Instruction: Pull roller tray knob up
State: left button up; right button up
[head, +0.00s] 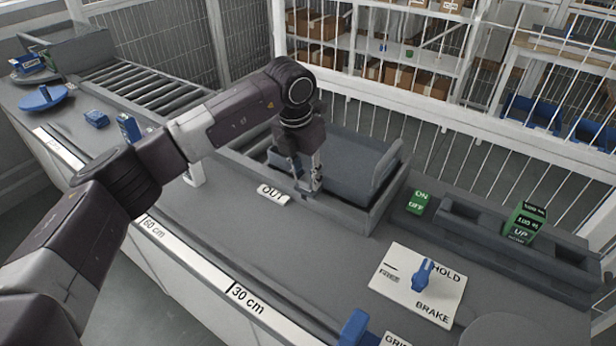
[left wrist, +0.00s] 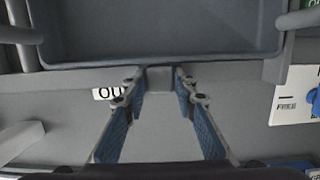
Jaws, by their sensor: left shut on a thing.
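The grey roller tray (head: 350,170) sits in a low-walled grey frame at the middle of the bench. In the left wrist view the tray (left wrist: 165,35) fills the top, with its near edge across the picture. A small grey knob (left wrist: 160,79) juts from that near side. My left gripper (head: 308,188) points down at the tray's near side. Its blue-padded fingertips, also seen in the left wrist view (left wrist: 158,92), are on either side of the knob, shut on it. The knob is hidden by the fingers in the head view. My right gripper is not in view.
An OUT label (head: 272,194) lies in front of the tray. A roller conveyor (head: 150,85) runs at the back left. A HOLD/BRAKE plate (head: 415,287) with a blue lever, a green ON/OFF block (head: 418,201) and a green UP block (head: 522,222) stand right of the tray.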

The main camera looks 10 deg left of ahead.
aim_at(304, 182)
pick_arm(q)
jog(key=shift+r, duration=0.2)
jog(key=shift+r+p, duration=0.45)
jog(key=shift+r, duration=0.25)
jog(key=o, duration=0.9)
jog(key=shift+p+v, duration=1.8)
jog(key=shift+v, duration=1.45)
jog(key=shift+p+v, duration=0.55)
jog(key=shift+v, duration=0.7)
